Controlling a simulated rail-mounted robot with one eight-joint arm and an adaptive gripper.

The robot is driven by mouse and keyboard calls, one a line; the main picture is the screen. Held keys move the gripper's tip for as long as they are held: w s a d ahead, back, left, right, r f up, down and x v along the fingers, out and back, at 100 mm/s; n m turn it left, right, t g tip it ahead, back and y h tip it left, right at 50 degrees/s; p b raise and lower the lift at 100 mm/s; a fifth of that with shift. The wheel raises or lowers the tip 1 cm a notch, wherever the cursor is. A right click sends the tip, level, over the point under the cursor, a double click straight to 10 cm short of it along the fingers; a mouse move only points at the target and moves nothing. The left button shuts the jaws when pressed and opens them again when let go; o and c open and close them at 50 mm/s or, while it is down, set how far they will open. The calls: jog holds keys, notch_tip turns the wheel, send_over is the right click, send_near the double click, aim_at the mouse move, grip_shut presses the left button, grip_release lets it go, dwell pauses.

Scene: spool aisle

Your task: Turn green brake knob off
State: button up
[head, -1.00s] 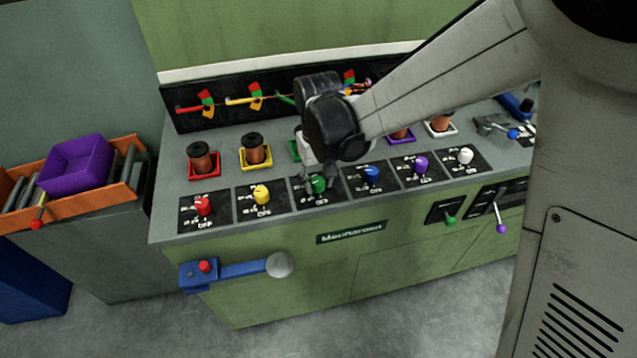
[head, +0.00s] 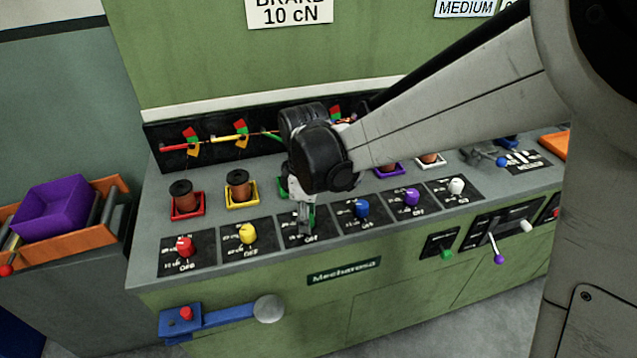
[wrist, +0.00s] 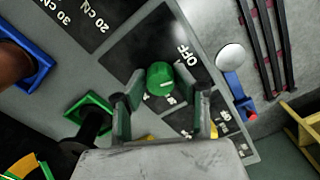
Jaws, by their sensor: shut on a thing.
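The green brake knob (wrist: 160,77) sits on its black label plate (wrist: 140,48), with the word OFF printed beside it. A pale mark on the knob's top points roughly right in the wrist view. My gripper (head: 304,222) reaches down over this plate from above. In the wrist view its two fingers stand on either side of the knob, shut on it. In the head view the fingers and wrist hide most of the knob.
A yellow knob (head: 248,234) and a red knob (head: 184,247) stand to the left, a blue knob (head: 362,209) and purple knob (head: 411,197) to the right. Copper spools in coloured trays stand behind. A blue lever with a grey ball (head: 269,308) juts from the console front.

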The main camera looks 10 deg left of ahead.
jog(key=shift+n+b, duration=0.3)
jog(key=shift+n, duration=1.3)
jog(key=o, duration=1.1)
notch_tip(320, 180, up, 12)
jog(key=shift+d, duration=0.1)
